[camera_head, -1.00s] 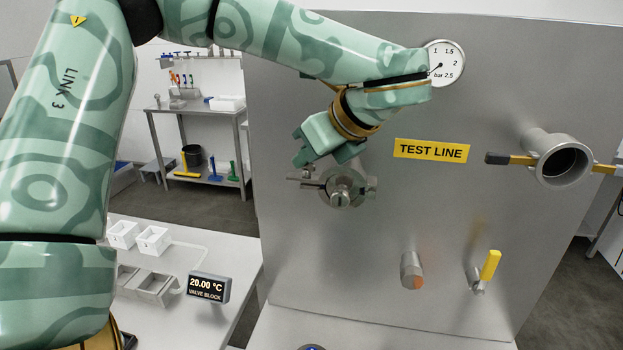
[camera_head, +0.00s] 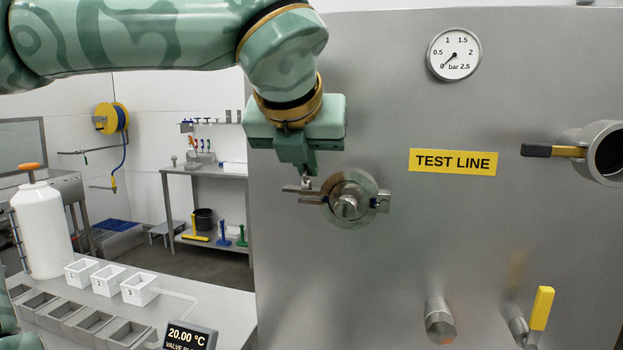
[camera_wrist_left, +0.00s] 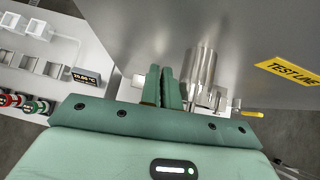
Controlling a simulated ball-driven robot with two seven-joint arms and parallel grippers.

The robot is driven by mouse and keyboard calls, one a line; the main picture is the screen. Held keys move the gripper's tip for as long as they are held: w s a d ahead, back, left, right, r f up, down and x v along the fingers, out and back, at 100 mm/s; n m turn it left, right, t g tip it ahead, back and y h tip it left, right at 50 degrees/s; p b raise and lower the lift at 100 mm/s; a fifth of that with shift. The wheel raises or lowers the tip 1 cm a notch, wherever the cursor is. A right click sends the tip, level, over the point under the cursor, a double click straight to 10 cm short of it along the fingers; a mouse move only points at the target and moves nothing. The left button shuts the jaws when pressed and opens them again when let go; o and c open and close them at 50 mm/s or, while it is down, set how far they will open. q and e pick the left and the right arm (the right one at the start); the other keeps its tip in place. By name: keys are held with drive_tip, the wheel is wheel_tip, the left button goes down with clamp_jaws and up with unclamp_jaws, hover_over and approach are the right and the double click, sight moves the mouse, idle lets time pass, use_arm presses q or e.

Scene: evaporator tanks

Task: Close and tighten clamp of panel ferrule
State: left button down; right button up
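The panel ferrule with its steel clamp (camera_head: 368,190) sits on the steel panel, left of the TEST LINE label. The clamp is a ring around the ferrule's round end (camera_head: 346,206). A bolt or lever part (camera_head: 303,191) sticks out to its left. My left gripper (camera_head: 303,173) points down just above that part. Whether it touches is unclear. In the left wrist view my left gripper (camera_wrist_left: 161,80) has its fingers close together, with nothing visible between them. Steel ferrule parts (camera_wrist_left: 200,68) stand just right of the fingers. My right gripper is not in view.
A pressure gauge (camera_head: 454,54) and the TEST LINE label (camera_head: 453,162) are on the panel. A port with a black handle (camera_head: 536,150), a short pipe stub (camera_head: 439,318) and a yellow valve handle (camera_head: 541,308) stick out at right. A bench with white bins (camera_head: 139,289) is at lower left.

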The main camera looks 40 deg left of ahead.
use_arm(q)
drive_tip(key=shift+m+t+h, duration=0.4)
drive_tip(key=shift+m+h, duration=0.3)
drive_tip(key=shift+m, duration=0.3)
drive_tip(key=shift+a+r+m+h, duration=0.1)
drive_tip(key=shift+m+h, duration=0.5)
drive_tip(key=shift+m, duration=0.3)
drive_tip(key=shift+s+r+m+t+h, duration=0.1)
drive_tip(key=shift+m+t+h, duration=0.3)
drive_tip(key=shift+m+h, duration=0.45)
drive_tip(key=shift+m+h+p, duration=0.55)
drive_tip(key=shift+m+p, duration=0.2)
drive_tip(key=shift+m, duration=0.2)
drive_tip(key=m+h+p, duration=0.2)
drive_tip(key=m+p, duration=0.1)
drive_tip(key=m+g+h+p, duration=0.1)
drive_tip(key=m+h+p, duration=0.1)
drive_tip(key=p, duration=0.1)
drive_tip(key=shift+a+r+m+p, duration=0.1)
drive_tip(key=shift+r+m+p, duration=0.05)
drive_tip(key=shift+m+p, duration=0.25)
drive_tip(key=shift+f+m+g+h+p, duration=0.3)
drive_tip(key=shift+m+g+h+p, duration=0.3)
drive_tip(key=shift+m+h+p, duration=0.4)
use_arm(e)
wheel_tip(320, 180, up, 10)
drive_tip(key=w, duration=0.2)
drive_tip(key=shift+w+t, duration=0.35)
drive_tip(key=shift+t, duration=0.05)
